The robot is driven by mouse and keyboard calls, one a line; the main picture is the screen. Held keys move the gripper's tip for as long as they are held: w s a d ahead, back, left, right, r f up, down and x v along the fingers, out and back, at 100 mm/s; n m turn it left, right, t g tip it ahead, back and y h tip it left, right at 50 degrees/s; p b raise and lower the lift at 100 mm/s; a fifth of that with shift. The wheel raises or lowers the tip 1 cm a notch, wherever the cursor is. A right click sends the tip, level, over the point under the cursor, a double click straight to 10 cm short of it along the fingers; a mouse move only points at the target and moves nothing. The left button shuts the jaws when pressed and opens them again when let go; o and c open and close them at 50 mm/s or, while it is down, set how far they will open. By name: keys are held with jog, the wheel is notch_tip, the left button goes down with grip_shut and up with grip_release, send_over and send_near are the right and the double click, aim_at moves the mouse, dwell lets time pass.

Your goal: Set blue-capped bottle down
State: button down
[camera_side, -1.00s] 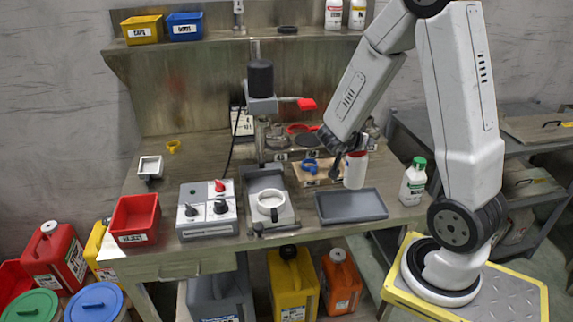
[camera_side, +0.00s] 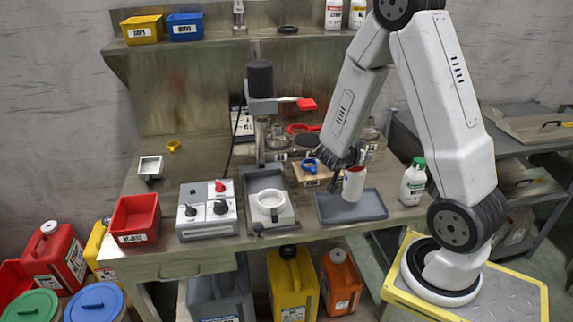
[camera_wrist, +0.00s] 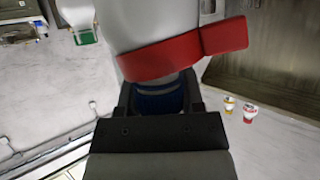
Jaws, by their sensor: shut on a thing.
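The blue-capped bottle (camera_side: 354,185) is white with a red band. In the wrist view its white body and red band (camera_wrist: 165,58) fill the upper middle, and its blue cap (camera_wrist: 160,100) lies between the jaws. My gripper (camera_side: 346,162) is shut on it at the cap end. In the side view the bottle is in front of the grey tray (camera_side: 372,208), overlapping its back left part. I cannot tell whether it touches the tray. Its far side is hidden.
A white bottle with a green cap (camera_side: 413,183) stands right of the tray. A wooden block with a blue ring (camera_side: 312,172) is behind left. A press with a white cup (camera_side: 270,203) stands left. A control box (camera_side: 207,210) and red bin (camera_side: 135,218) are farther left.

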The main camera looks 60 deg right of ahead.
jog(key=shift+f, duration=0.1)
jog(key=shift+f, duration=1.75)
jog(key=shift+c, duration=1.2)
grip_release()
jog(key=s+v, duration=0.1)
jog(key=v, duration=1.1)
jog(key=shift+w, duration=0.45)
jog(key=shift+w, duration=0.1)
